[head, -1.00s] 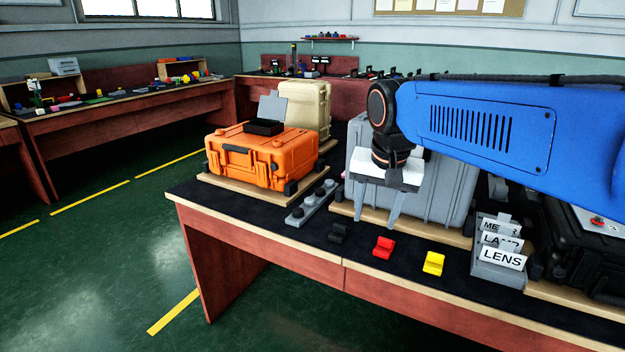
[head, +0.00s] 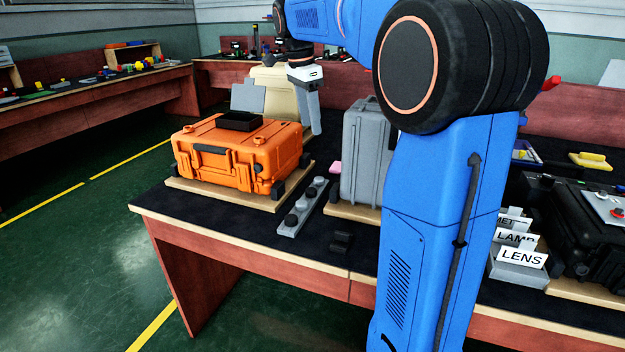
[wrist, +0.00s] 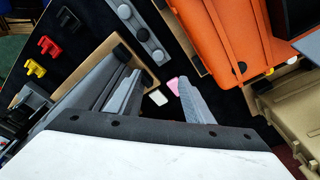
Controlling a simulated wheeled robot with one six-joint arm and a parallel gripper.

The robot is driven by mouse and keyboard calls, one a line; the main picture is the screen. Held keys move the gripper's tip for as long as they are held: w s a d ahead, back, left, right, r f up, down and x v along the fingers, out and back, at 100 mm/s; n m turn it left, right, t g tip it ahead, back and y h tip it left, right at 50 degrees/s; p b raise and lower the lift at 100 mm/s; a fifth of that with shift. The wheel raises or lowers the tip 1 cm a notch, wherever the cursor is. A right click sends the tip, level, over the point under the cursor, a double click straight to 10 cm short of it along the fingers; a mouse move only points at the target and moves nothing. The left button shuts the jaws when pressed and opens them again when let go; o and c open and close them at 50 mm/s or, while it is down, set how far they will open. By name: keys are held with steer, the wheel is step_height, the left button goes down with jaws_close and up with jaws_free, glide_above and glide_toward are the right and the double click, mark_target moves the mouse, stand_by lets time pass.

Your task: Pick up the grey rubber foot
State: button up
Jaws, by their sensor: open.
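A long grey strip (head: 286,230) lies on the dark bench top between the orange case and the grey case. Several round feet stand in a row on it, some grey and some darker. A light grey foot (head: 319,182) is at its far end; I cannot tell for certain which one is the grey rubber foot. The strip also shows at the top of the wrist view (wrist: 133,24). My gripper (head: 314,128) is open and empty, above the bench behind the strip. In the wrist view its fingers (wrist: 160,78) are apart, with the strip beyond them.
An orange case (head: 235,160) stands left of the strip, a grey case (head: 362,150) right of it, a beige case (head: 280,85) behind. A pink piece (wrist: 173,86) and a white piece (wrist: 158,98) lie near the fingers. Black (head: 342,242), red (wrist: 50,48) and yellow (wrist: 35,68) holders lie along the front.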

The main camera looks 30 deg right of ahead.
glide_above(319, 178)
steer(key=f, duration=1.1)
steer(key=shift+w+a+f, duration=0.3)
steer(key=shift+a+f, duration=0.05)
steer(key=shift+a, duration=0.05)
steer(key=shift+s+d+f, duration=0.15)
steer(key=shift+f, duration=1.2)
steer(key=shift+s+d+f, duration=0.15)
steer(key=shift+f, duration=1.2)
steer(key=shift+c, duration=0.3)
steer(key=c, duration=1.1)
